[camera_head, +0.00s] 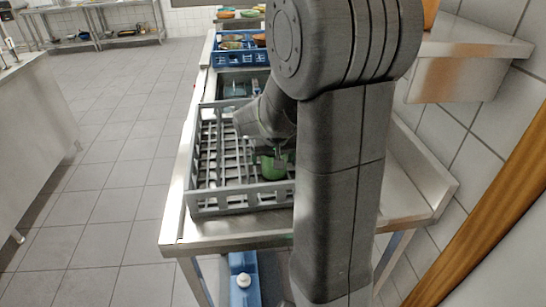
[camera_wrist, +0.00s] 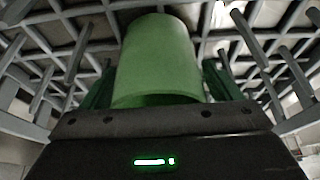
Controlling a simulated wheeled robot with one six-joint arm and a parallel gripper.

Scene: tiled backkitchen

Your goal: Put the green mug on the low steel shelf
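The green mug (camera_head: 273,167) is in the grey dish rack (camera_head: 237,200) on the steel counter, partly hidden by my arm. In the wrist view the mug (camera_wrist: 158,60) fills the middle, between my gripper's two fingers. My gripper (camera_wrist: 160,85) has one finger on each side of the mug, very close to its wall. I cannot tell whether the fingers press on it. In the head view my gripper (camera_head: 272,150) is largely hidden by my arm. A low steel shelf (camera_head: 130,40) with items on it shows under a far table at upper left.
A blue crate (camera_head: 232,58) with bowls stands behind the grey rack. A steel ledge (camera_head: 470,50) juts from the tiled wall at right. A steel unit (camera_head: 30,130) stands at left. The tiled floor (camera_head: 120,150) between is clear. A blue container (camera_head: 243,280) is below the counter.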

